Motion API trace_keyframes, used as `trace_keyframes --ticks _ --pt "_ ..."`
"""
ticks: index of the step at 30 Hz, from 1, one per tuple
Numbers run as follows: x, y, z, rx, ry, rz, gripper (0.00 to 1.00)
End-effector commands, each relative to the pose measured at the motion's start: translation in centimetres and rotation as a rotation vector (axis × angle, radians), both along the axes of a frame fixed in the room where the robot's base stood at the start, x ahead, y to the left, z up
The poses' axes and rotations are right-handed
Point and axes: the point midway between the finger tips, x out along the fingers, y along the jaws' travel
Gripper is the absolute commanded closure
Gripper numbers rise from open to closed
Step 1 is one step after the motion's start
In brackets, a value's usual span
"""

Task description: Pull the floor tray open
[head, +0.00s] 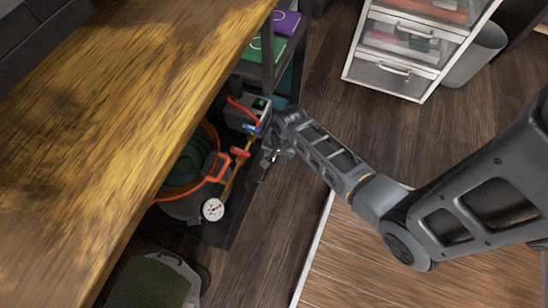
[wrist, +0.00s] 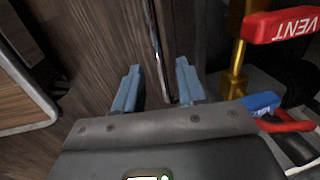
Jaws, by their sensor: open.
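The floor tray (head: 222,236) is a low dark platform on the floor, partly under the wooden workbench, carrying a pot rig. My gripper (head: 268,165) is down at the tray's right side, beside the valves. In the wrist view my gripper (wrist: 158,86) has its two bluish fingers apart, with nothing held. A thin shiny upright bar or edge (wrist: 156,45) shows beyond the gap between the fingers. I cannot tell whether it is the tray's handle or whether the fingers touch anything. The tray's far part is hidden by the bench and the rig.
The rig has an orange-rimmed pot (head: 205,135), a white gauge (head: 213,209), and a red VENT lever (wrist: 282,27) close to my gripper's right. A blue lever (wrist: 262,103) is also close. The workbench (head: 130,110) overhangs.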

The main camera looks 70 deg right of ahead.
Motion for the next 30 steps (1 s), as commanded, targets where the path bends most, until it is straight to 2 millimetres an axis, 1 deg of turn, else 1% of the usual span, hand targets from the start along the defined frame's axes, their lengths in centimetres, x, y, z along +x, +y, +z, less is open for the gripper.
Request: trace_keyframes --ticks 1,6,15,27,30 --pt "0.2 0.0 -0.9 0.001 0.0 0.001 0.6" --pt "0.4 0.0 -1.9 0.0 -0.001 0.001 0.6" --pt "0.4 0.0 -1.9 -0.001 -0.001 0.002 0.61" --pt "0.4 0.0 -1.9 -0.001 -0.001 0.002 0.99" --pt "0.4 0.0 -1.9 -0.001 -0.001 0.002 1.0"
